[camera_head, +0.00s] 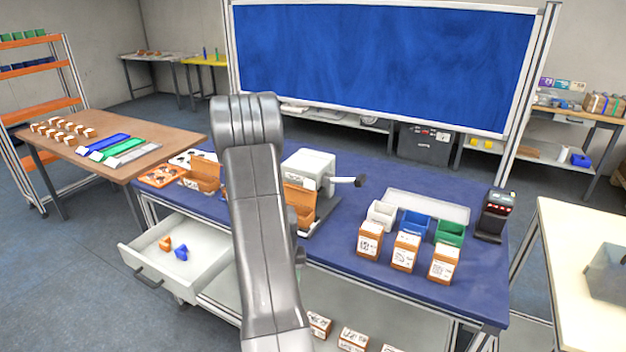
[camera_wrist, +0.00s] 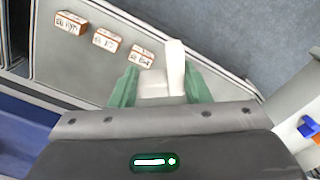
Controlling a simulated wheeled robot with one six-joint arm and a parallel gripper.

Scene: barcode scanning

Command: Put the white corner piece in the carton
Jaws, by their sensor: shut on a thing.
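My gripper (camera_wrist: 160,86) shows in the wrist view with its two green fingers shut on the white corner piece (camera_wrist: 175,66). One arm of the piece sticks up between the fingers, and the piece is held clear above the lower shelf. In the head view my arm hides the gripper and the piece. An open brown carton (camera_head: 206,173) stands on the blue bench left of my arm. Another open brown carton (camera_head: 301,200) stands right of my arm, beside a grey machine (camera_head: 309,166). I cannot tell which carton the task means.
A drawer (camera_head: 205,262) is open at left with an orange and a blue piece. White (camera_head: 382,213), blue (camera_head: 415,223) and green (camera_head: 449,232) bins stand behind three labelled boxes (camera_head: 405,252). A dark scanner (camera_head: 495,213) stands at right. More boxes (camera_wrist: 105,40) lie on the lower shelf.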

